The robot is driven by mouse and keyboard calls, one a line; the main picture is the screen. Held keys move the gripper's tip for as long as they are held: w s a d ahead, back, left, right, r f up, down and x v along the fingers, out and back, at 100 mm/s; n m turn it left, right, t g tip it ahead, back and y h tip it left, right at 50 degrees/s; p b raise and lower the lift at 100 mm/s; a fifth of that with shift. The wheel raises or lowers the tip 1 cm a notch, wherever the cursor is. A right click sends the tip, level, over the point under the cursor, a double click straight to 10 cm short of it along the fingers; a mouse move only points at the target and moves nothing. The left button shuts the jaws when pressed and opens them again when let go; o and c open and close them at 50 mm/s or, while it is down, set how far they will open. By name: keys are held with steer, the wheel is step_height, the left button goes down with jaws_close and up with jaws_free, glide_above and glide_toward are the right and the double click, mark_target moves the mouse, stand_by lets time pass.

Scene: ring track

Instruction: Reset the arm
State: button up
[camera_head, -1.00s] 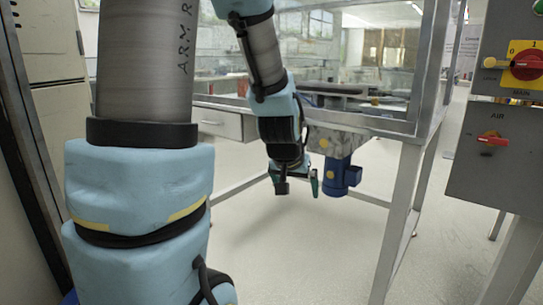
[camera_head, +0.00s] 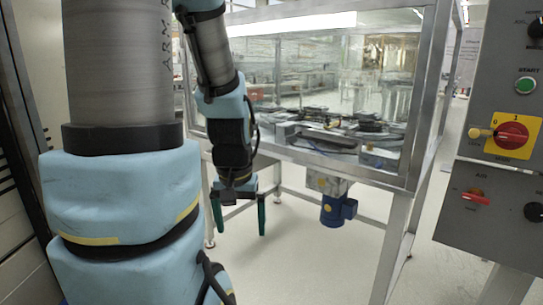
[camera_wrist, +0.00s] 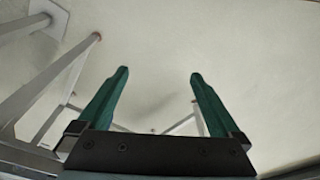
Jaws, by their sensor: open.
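My gripper (camera_head: 240,218) hangs below my blue and grey arm in the head view, left of the middle. Its two green fingers point down and stand well apart, with nothing between them. In the wrist view my gripper (camera_wrist: 158,78) also shows open and empty, with pale floor beyond the fingertips. The gripper is in front of the glass-walled machine (camera_head: 398,185), apart from the blue motor (camera_head: 337,210) under it.
A grey control panel (camera_head: 490,228) with a red and yellow main switch (camera_head: 512,136) and a green start button (camera_head: 525,85) stands at the right. Metal frame legs (camera_wrist: 60,88) show at the left of the wrist view. The pale floor (camera_head: 300,270) in front is clear.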

step_height(320, 180, up, 15)
steer(key=p, duration=1.2)
steer(key=shift+f, duration=0.15)
